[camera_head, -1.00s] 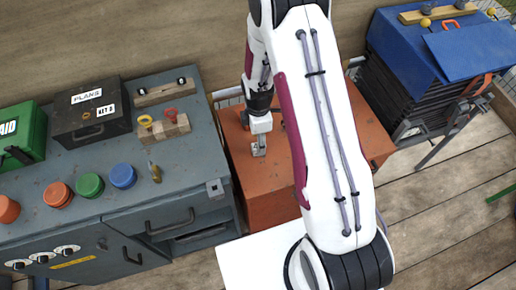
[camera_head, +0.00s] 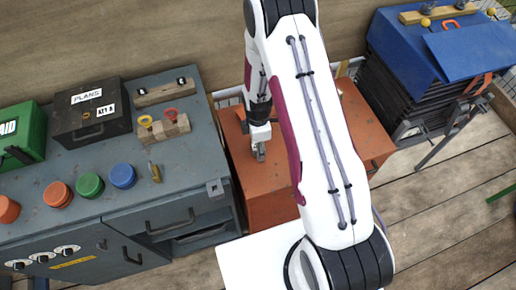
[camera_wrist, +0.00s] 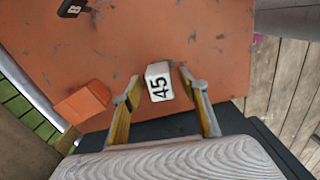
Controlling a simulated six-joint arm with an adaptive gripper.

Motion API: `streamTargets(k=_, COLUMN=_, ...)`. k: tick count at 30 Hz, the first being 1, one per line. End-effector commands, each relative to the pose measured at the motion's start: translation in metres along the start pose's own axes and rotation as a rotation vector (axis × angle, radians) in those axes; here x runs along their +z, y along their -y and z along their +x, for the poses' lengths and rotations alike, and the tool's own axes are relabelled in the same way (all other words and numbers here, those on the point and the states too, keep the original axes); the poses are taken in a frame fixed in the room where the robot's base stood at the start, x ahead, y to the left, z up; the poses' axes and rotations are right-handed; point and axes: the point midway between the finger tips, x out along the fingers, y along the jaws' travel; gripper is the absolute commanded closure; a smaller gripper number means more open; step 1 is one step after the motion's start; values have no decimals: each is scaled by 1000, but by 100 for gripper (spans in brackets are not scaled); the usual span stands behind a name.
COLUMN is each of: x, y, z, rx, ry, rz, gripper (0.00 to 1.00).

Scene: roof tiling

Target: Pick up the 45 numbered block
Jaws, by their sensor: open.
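The white block with a black 45 (camera_wrist: 159,82) lies on the orange box top (camera_wrist: 170,30) in the wrist view. My gripper (camera_wrist: 156,84) is open, with its two yellow-sided fingers on either side of the block. Gaps show between the block and the fingers in this view, and it is not held. In the head view my gripper (camera_head: 259,153) is low over the orange box top (camera_head: 238,160), and the block cannot be made out there.
An orange block (camera_wrist: 83,103) is left of my gripper in the wrist view, and a black-and-white numbered block (camera_wrist: 73,8) lies at the far edge. A grey workbench (camera_head: 190,95) with a black PLANS box (camera_head: 92,112) stands left. Blue cases (camera_head: 400,50) stand right.

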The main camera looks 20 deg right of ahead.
Motion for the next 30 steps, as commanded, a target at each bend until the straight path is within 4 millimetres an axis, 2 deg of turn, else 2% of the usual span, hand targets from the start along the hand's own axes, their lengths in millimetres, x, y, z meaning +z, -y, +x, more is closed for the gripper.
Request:
streamTargets(k=4, x=0, y=0, z=0, rx=0, ry=0, rz=0, gripper=57)
streamTargets(k=5, x=0, y=0, z=0, rx=0, ry=0, rz=0, gripper=62)
streamTargets(k=9, x=0, y=0, z=0, rx=0, ry=0, rz=0, gripper=98)
streamTargets(k=22, x=0, y=0, z=-2, rx=0, ry=0, rz=0, gripper=98)
streamTargets(k=30, x=0, y=0, z=-16, rx=1, ry=0, rz=0, gripper=98)
